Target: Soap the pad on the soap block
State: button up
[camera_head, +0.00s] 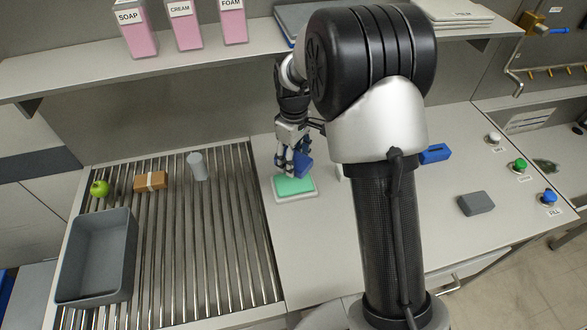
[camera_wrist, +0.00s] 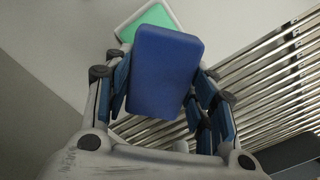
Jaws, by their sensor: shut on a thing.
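The soap block (camera_head: 294,184) is a green slab on a white dish (camera_head: 297,198), on the counter right of the rollers. My gripper (camera_head: 293,168) is just above the block and shut on a blue pad (camera_head: 304,165). In the wrist view the pad (camera_wrist: 165,72) sits between the fingers of my gripper (camera_wrist: 163,95). The green block (camera_wrist: 153,17) shows past the pad's far edge, partly covered by it. I cannot tell whether the pad touches the block.
A grey crate (camera_head: 123,255), a green apple (camera_head: 99,188), a brown box (camera_head: 150,181) and a grey cylinder (camera_head: 197,166) are on the roller conveyor (camera_head: 215,250). A grey block (camera_head: 476,203) and a blue object (camera_head: 435,154) lie on the right counter, near several knobs. Pink containers (camera_head: 187,25) stand on the shelf above.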

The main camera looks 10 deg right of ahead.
aim_at(294, 181)
jog(key=shift+w+f+b, duration=0.1)
jog(key=shift+f+b, duration=2.35)
jog(key=shift+f, duration=0.7)
jog(key=shift+f, duration=0.55)
jog(key=shift+r, duration=0.1)
notch_tip(294, 181, up, 7)
jog(key=p, duration=0.5)
dwell(0.6)
